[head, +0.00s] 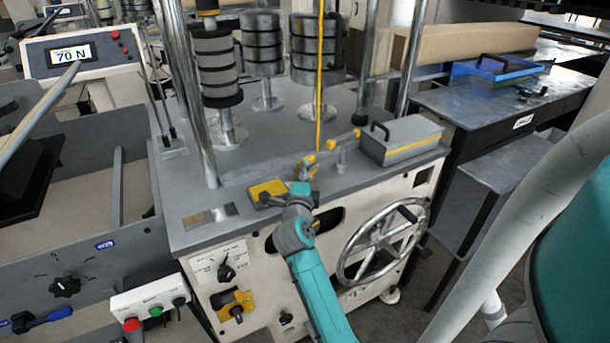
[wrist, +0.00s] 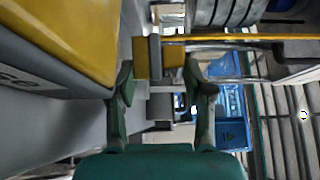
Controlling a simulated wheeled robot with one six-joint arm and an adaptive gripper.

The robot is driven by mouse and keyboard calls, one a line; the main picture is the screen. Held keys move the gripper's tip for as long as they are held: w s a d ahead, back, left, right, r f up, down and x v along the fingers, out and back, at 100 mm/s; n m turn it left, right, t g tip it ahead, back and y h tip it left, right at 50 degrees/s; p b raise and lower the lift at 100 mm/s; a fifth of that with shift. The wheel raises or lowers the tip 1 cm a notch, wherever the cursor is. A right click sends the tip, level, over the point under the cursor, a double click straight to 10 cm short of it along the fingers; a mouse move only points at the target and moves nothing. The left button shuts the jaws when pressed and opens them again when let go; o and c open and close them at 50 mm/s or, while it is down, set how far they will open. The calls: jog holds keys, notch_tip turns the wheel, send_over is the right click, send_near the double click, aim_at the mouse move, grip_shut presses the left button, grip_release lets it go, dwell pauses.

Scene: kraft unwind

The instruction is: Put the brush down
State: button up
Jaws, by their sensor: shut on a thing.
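My gripper (head: 302,181) is low over the front of the grey machine top (head: 235,168). In the wrist view my gripper (wrist: 160,82) has its two fingers around a small thing with a yellow block and grey parts, which I take as the brush (wrist: 155,58). In the head view the brush (head: 306,164) is small, just beyond the fingertips and partly hidden by them. I cannot tell its bristles or whether it touches the top.
A yellow-topped grey block (head: 268,191) lies just left of my gripper. A grey case with a handle (head: 402,139) stands to the right, near a yellow-ended fitting (head: 342,143). Weight stacks and posts rise behind. A blue tray (head: 495,66) is on the side table.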

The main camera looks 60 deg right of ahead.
jog(key=shift+f, duration=0.6)
jog(key=o, duration=0.7)
